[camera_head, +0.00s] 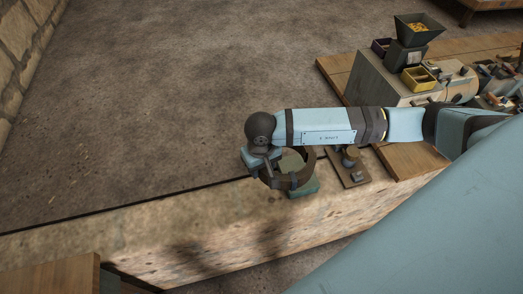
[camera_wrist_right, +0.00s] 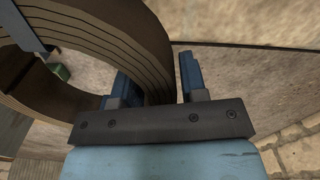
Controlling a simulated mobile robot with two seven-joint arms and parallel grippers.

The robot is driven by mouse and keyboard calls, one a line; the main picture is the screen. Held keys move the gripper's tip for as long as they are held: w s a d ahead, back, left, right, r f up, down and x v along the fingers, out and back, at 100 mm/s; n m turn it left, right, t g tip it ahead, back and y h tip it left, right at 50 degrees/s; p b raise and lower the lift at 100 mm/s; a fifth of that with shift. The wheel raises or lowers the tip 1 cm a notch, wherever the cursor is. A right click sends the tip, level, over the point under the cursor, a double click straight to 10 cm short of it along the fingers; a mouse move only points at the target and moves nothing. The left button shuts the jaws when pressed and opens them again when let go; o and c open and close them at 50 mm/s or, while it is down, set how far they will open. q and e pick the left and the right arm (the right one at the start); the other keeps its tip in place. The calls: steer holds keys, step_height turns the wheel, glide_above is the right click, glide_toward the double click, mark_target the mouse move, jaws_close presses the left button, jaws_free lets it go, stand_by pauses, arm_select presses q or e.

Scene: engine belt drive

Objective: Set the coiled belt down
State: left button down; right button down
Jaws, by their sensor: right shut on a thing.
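The coiled belt (camera_head: 309,164) is a dark brown ring at the middle of the head view. My right gripper (camera_head: 266,166) is closed on the left part of its band. In the right wrist view the ribbed belt (camera_wrist_right: 110,40) fills the upper left and runs between the two blue fingers of the gripper (camera_wrist_right: 158,82). The belt is over or close to the stone ledge (camera_head: 220,218); I cannot tell whether it touches it. My left gripper is not in view.
A green block (camera_head: 304,189) shows under and beside the belt. A small brown plate with a brass knob (camera_head: 350,160) is just right of it. A grey machine with a hopper (camera_head: 416,30) stands on a wooden top at the right. The ledge is clear to the left.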

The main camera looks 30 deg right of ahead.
mark_target(245, 202)
steer(key=shift+s+f+m, duration=0.2)
steer(key=shift+f+m, duration=0.5)
steer(key=shift+f, duration=0.1)
steer(key=shift+w+a+f+m+b, duration=0.15)
steer(key=shift+m+b, duration=0.3)
steer(key=shift+m, duration=0.55)
steer(key=m, duration=0.2)
steer(key=shift+w+a+f+m, duration=0.1)
steer(key=shift+w+a+m, duration=0.1)
steer(key=shift+m, duration=0.1)
steer(key=m, duration=0.1)
steer(key=m+b, duration=0.1)
steer(key=m, duration=0.2)
steer(key=shift+w+a+f+m, duration=0.1)
steer(key=shift+w+a+m, duration=0.1)
steer(key=shift+w+m, duration=0.2)
steer(key=w+a+f+n+b, duration=0.15)
steer(key=n+b, duration=0.25)
steer(key=n, duration=1.4)
steer(key=w+a+n+b, duration=0.1)
steer(key=w+n+b, duration=0.15)
steer(key=n, duration=1.55)
steer(key=shift+m, duration=0.3)
step_height(245, 202, down, 20)
steer(key=shift+s+a+r+b, duration=0.1)
steer(key=shift+s+b, duration=0.05)
steer(key=shift+b, duration=0.3)
